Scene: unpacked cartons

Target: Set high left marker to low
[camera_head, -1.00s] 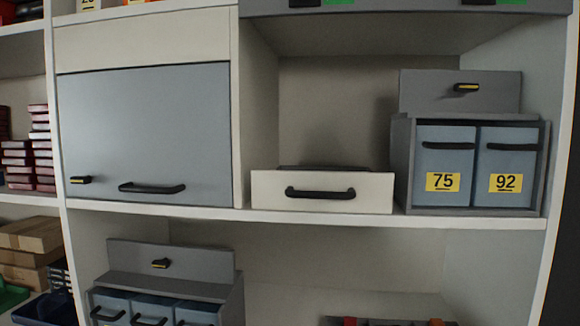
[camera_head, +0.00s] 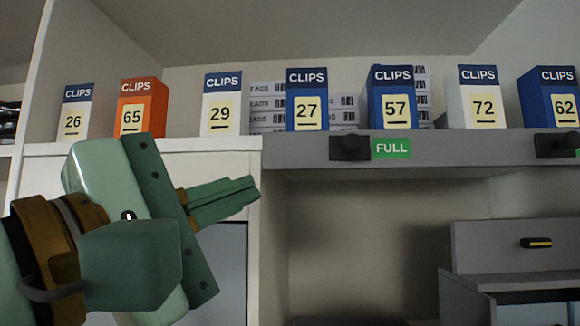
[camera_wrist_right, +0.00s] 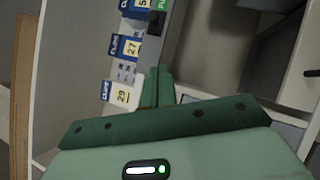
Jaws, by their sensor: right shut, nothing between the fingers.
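The high left marker (camera_head: 350,147) is a black knob on the grey front edge of the upper shelf. A green label reading FULL (camera_head: 391,148) shows just right of it. The marker also shows in the right wrist view (camera_wrist_right: 155,20), beyond the fingertips, beside a part of the green label. My right gripper (camera_head: 256,188) is shut and empty, left of and below the marker, apart from it, with its fingers pointing right. Its closed fingers also show in the right wrist view (camera_wrist_right: 158,76). My left gripper is not in view.
A second black marker (camera_head: 556,145) sits at the right on the same edge. Several numbered CLIPS boxes, such as box 27 (camera_head: 307,100) and box 57 (camera_head: 391,98), stand above it. The bay below is open, with a grey unit (camera_head: 485,245) at lower right.

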